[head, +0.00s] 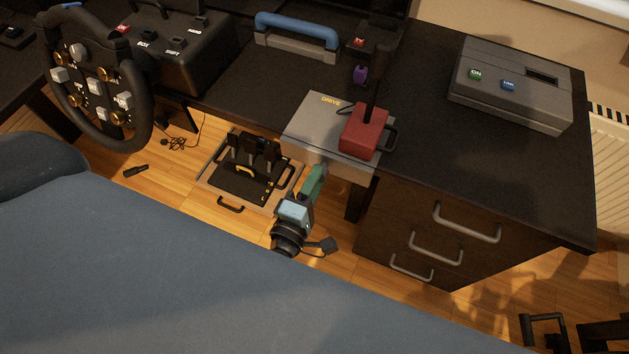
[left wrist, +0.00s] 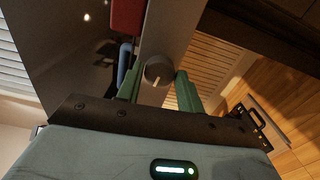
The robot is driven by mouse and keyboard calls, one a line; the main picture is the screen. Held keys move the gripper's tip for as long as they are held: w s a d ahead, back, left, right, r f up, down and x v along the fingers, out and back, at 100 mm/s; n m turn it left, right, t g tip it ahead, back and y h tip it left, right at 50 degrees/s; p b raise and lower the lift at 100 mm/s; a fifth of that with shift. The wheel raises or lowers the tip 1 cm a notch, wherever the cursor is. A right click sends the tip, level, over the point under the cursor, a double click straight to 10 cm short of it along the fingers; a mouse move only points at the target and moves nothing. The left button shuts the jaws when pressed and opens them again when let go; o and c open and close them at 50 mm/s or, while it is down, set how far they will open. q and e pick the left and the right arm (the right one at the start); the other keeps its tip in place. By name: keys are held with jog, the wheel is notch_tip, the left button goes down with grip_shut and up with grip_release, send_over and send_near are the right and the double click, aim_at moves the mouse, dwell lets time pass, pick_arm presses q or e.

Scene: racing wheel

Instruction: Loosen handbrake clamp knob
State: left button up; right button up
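The handbrake is a red block (head: 364,132) with a dark upright lever, on a light grey plate (head: 310,118) at the desk's front edge. In the left wrist view a round dark clamp knob (left wrist: 159,71) with a white pointer line shows against the grey clamp face. My left gripper (head: 317,172) is just below the plate in the head view. In the left wrist view its green fingers (left wrist: 160,82) are open, one on each side of the knob, with small gaps showing. Whether the fingertips reach around the knob is unclear. The knob is hidden in the head view.
A drawer cabinet (head: 400,220) with handles stands right of my left gripper. The pedal set (head: 245,170) is on the floor to its left. A steering wheel (head: 97,80) is at the far left, and a grey box (head: 513,85) sits on the desk's right.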

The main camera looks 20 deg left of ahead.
pick_arm(q)
jog(key=o, duration=0.4)
jog(key=shift+c, duration=0.2)
jog(key=s, duration=0.7)
jog(key=shift+s+a+b, duration=0.15)
jog(key=shift+s+b, duration=0.25)
jog(key=shift+b, duration=0.05)
